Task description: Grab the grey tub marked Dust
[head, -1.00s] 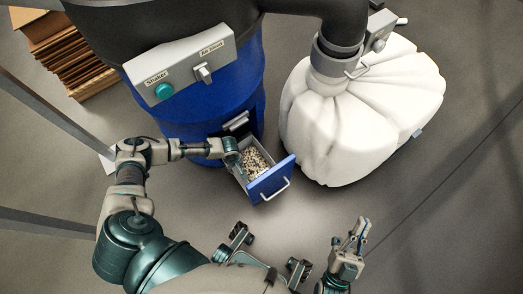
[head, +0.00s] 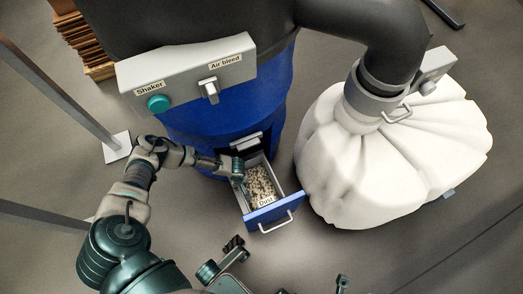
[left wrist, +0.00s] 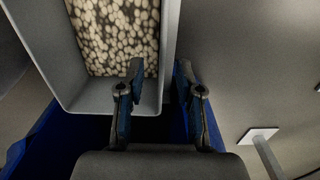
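The grey tub (head: 243,203) holds speckled pale pellets and has a "Dust" label at its front end, just behind a blue front panel with a handle. It sits pulled out like a drawer from the blue drum. My left gripper (head: 243,180) is at the tub's left wall. In the left wrist view the tub (left wrist: 45,50) fills the upper left. My left gripper (left wrist: 160,75) is open there, one finger over the tub's inside, the other outside its wall.
The blue drum (head: 180,128) stands behind the tub, with a "Shaker" and "Air bleed" panel (head: 190,75) above. A large white bag (head: 390,165) stands close to the right. A metal post (head: 60,90) rises at the left.

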